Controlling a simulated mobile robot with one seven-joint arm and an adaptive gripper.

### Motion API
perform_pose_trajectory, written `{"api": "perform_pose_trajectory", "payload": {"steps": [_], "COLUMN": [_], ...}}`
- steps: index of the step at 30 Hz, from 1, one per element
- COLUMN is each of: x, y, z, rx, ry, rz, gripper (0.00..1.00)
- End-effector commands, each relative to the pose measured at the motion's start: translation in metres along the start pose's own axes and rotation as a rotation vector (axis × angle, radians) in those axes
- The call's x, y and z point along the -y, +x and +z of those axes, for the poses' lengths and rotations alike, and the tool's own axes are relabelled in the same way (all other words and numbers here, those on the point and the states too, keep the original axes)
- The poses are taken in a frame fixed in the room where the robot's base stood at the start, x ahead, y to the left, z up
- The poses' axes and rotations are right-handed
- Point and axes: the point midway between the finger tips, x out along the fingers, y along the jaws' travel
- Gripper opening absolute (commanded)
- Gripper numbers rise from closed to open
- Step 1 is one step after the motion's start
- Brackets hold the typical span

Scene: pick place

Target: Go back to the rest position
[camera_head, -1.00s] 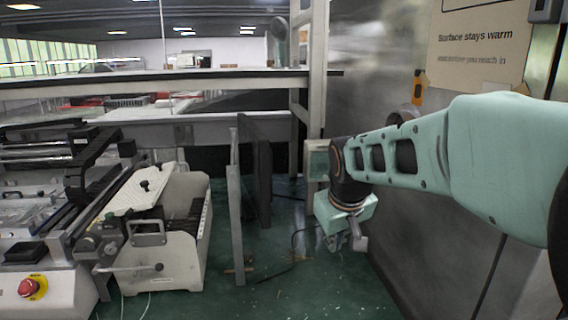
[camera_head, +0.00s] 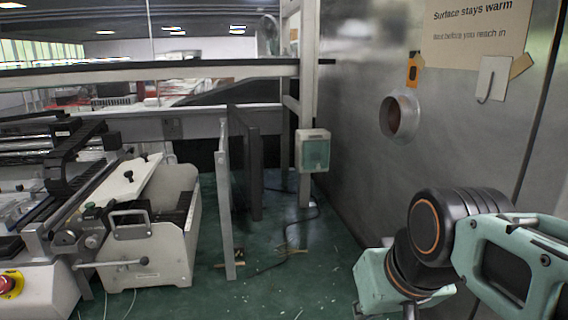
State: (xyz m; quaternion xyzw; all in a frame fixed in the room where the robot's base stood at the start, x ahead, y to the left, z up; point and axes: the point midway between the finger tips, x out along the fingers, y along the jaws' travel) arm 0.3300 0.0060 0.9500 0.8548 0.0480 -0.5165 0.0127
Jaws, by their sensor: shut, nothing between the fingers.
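My arm comes in from the lower right, teal with black and orange joint rings. Its wrist is folded down at the bottom right. My gripper (camera_head: 388,311) shows only in part at the bottom edge, below the teal wrist housing. Its fingertips are cut off by the frame. It is shut, and no held object shows.
A metal wall (camera_head: 365,180) with a round port (camera_head: 399,117) and a warning sign (camera_head: 478,35) stands close to my arm on the right. A white bench machine (camera_head: 150,230) stands at left. Grey upright panels (camera_head: 223,205) stand mid-floor. Green floor (camera_head: 310,265) is open between.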

Motion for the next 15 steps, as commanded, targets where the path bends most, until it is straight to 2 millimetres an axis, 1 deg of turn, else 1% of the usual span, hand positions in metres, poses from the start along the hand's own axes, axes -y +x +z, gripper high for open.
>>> {"api": "perform_pose_trajectory", "payload": {"steps": [1,6,7,11,15], "x": [-0.002,-0.005,-0.003,-0.002,-0.001], "y": [0.003,0.005,-0.011,-0.034,-0.062], "z": [0.016,0.055,0.043,0.03,0.015], "rx": [-0.007,-0.012,-0.011,-0.008,-0.008], "ry": [0.022,0.081,0.076,0.073,0.072], "rz": [0.018,0.081,0.074,0.071,0.07], "gripper": [0.0,0.0,0.0,0.0,0.0]}}
